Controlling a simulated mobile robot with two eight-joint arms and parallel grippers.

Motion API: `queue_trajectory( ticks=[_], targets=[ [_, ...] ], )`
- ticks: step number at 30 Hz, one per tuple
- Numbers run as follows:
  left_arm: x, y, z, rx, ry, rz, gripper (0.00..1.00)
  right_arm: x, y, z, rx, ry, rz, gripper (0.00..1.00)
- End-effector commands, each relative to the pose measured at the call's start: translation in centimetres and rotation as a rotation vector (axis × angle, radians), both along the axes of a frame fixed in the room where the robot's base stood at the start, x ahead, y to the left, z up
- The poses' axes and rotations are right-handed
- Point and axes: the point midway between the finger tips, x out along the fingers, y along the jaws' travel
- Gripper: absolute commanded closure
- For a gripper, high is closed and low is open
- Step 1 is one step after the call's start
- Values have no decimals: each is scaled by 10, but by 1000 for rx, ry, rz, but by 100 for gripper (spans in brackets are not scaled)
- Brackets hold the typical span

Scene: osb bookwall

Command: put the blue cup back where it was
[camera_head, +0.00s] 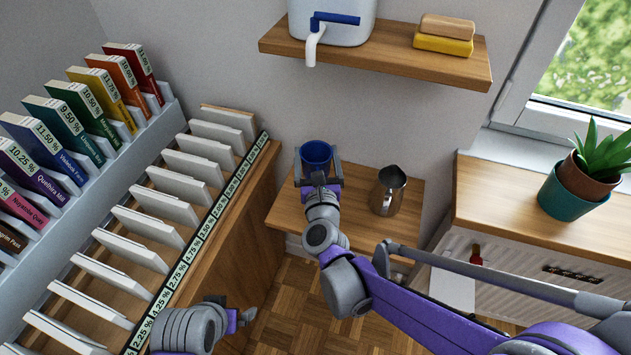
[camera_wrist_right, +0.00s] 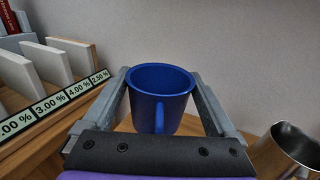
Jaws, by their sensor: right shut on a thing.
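The blue cup (camera_head: 316,154) is upright over the small wooden side table (camera_head: 285,212), near its back edge by the wall. My right gripper (camera_head: 318,170) is shut on the cup, with one finger on each side. In the right wrist view the blue cup (camera_wrist_right: 160,92) sits between the two grey fingers of the right gripper (camera_wrist_right: 165,105), its handle facing the camera. I cannot tell whether the cup's base touches the table. My left gripper (camera_head: 240,318) is low in the head view, away from the cup; its fingers are too unclear to read.
A metal pitcher (camera_head: 388,190) stands on the side table, right of the cup. A wall shelf (camera_head: 380,62) with a white container (camera_head: 335,22) and sponges (camera_head: 444,40) is above. A bookwall (camera_head: 80,150) lies left. A potted plant (camera_head: 582,180) stands on the right cabinet.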

Motion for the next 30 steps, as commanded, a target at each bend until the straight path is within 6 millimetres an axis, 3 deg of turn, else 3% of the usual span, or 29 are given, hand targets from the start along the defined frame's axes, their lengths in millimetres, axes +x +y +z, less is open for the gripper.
queue_trajectory(
  ticks=[1,6,13,19,30],
  targets=[
    [0,0,-7,0,3,0,0,1,0,-14,0,1,0,71],
    [1,0,-18,0,6,0,0,0,0,-43,-1,1,-1,71],
    [1,0,-23,0,8,0,0,0,0,-59,0,1,-1,71],
    [2,0,-35,0,12,0,0,1,0,-86,0,1,0,71],
    [2,0,-37,0,13,0,0,0,0,-90,0,0,0,71]
  ],
)
